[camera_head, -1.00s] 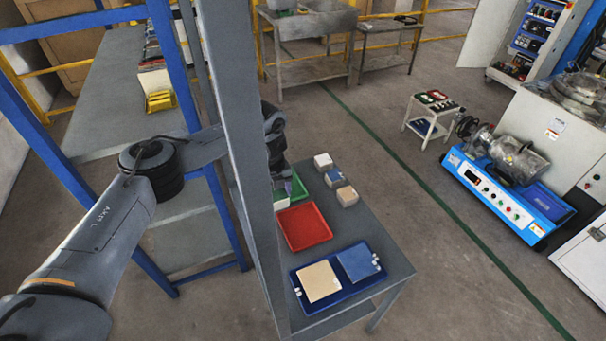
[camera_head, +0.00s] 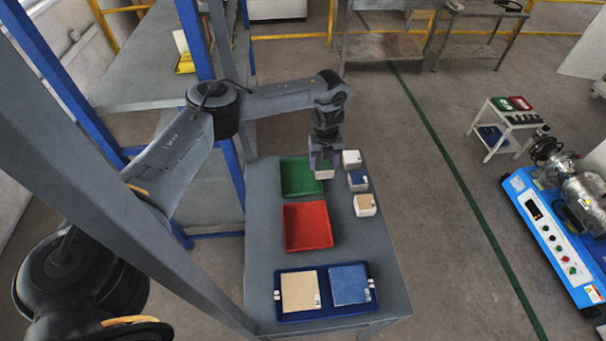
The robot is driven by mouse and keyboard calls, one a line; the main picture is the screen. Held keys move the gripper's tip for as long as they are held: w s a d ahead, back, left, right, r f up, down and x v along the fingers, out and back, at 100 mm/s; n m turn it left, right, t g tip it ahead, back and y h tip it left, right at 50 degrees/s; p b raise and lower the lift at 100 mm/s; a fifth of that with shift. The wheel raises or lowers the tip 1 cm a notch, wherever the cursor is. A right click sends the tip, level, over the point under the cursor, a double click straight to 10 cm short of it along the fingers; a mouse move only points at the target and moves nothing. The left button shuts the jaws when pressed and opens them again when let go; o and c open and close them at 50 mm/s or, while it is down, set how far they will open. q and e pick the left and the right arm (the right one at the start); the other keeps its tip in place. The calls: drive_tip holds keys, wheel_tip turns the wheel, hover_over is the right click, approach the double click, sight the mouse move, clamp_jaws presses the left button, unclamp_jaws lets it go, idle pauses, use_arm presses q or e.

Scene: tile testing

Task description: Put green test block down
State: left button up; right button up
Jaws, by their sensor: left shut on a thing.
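My left gripper (camera_head: 323,163) points down and is shut on the green test block (camera_head: 324,174). The block shows pale sides with a little green at its top, and the fingers hide much of it. It is at the right edge of the green tray (camera_head: 292,178), left of the row of other blocks. I cannot tell whether it touches the table (camera_head: 262,246). My right gripper is not in view.
A white-topped block (camera_head: 351,159), a blue-topped block (camera_head: 357,181) and a beige-topped block (camera_head: 365,206) stand along the table's right side. A red tray (camera_head: 307,227) is empty. A blue tray (camera_head: 368,303) holds a beige tile (camera_head: 300,290) and a blue tile (camera_head: 350,284).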

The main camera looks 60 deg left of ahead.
use_arm(q)
drive_tip(key=s+a+f, duration=0.2)
drive_tip(key=s+a+f+b, duration=0.1)
drive_tip(key=s+a+f, duration=0.1)
drive_tip(key=s+a, duration=0.1)
drive_tip(key=shift+s+f, duration=0.25)
drive_tip(key=shift+f+b, duration=0.5)
drive_tip(key=shift+f, duration=1.45)
drive_tip(key=o, duration=1.1)
drive_tip(key=shift+f, duration=0.15)
wheel_tip(320, 180, up, 12)
drive_tip(key=p, duration=0.3)
